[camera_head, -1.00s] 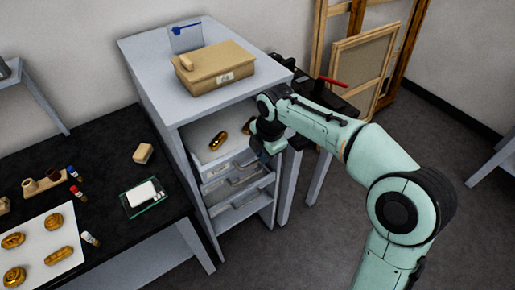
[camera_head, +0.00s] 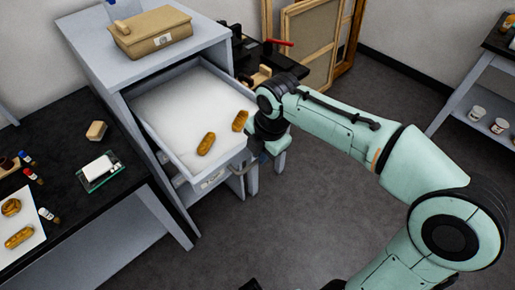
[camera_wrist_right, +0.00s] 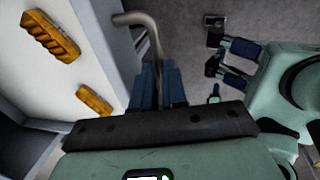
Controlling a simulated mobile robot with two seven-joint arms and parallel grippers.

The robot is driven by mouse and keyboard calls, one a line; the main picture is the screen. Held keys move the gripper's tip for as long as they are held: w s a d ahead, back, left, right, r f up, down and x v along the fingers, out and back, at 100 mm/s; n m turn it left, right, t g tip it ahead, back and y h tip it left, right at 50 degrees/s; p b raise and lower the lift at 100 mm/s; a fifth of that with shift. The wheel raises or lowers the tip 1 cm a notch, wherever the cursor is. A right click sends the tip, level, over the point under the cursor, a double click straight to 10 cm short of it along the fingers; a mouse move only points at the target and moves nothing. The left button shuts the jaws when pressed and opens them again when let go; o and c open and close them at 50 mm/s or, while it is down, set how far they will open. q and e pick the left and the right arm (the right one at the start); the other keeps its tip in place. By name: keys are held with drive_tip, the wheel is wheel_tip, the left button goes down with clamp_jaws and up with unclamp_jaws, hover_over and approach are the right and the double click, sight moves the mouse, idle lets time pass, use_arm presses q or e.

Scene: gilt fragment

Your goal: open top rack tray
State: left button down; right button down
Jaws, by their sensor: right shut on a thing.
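The top rack tray (camera_head: 172,82) is a white-floored drawer pulled well out of the grey rack (camera_head: 82,50). My left gripper (camera_wrist_right: 236,62) appears in the wrist view, fingers apart and empty, over the floor.
A cardboard box (camera_head: 150,37) stands on the rack. Lower drawers are partly hidden under the tray. Wooden frames (camera_head: 305,45) lean behind. Floor in front is open.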

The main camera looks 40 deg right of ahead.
drive_tip(key=shift+s, duration=0.2)
drive_tip(key=c, duration=1.2)
unclamp_jaws()
drive_tip(key=shift+o, duration=0.2)
wheel_tip(320, 180, up, 13)
drive_tip(key=s+p, duration=0.2)
drive_tip(key=shift+s+r, duration=0.15)
drive_tip(key=shift+s, duration=0.05)
drive_tip(key=shift+d, duration=0.1)
